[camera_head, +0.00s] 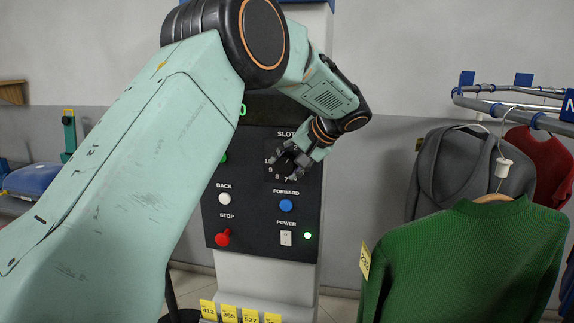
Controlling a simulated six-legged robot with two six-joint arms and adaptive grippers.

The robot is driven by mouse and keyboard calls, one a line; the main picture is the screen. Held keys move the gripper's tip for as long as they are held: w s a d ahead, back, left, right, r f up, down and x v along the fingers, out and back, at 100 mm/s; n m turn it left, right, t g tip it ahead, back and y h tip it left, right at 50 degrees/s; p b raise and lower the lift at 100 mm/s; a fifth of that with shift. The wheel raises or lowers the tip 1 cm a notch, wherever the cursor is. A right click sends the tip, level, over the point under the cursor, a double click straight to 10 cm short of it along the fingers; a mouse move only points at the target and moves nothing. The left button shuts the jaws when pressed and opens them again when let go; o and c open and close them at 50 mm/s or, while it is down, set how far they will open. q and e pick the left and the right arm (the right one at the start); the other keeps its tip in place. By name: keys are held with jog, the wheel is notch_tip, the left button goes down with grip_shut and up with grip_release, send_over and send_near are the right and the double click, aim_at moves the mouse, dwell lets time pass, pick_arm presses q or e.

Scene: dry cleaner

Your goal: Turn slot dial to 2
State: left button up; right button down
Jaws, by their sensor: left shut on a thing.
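My left gripper (291,161) is at the slot dial on the dark control panel (255,232), below the label SLOT. It is shut on the dial's knob, which is mostly hidden behind the fingers and wrist. My right gripper is not in view.
Below the dial are the white BACK button (224,198), blue FORWARD button (286,205), red STOP button (223,238) and POWER switch (286,238). A green sweater (470,260) hangs close at right from a rail. Yellow tags (229,313) line the bottom.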

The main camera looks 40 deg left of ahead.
pick_arm(q)
jog(key=shift+w+r, duration=0.1)
jog(key=shift+r, duration=0.05)
jog(key=o, duration=1.1)
jog(key=shift+d, duration=0.15)
jog(key=shift+o, duration=0.2)
jog(key=v, duration=1.2)
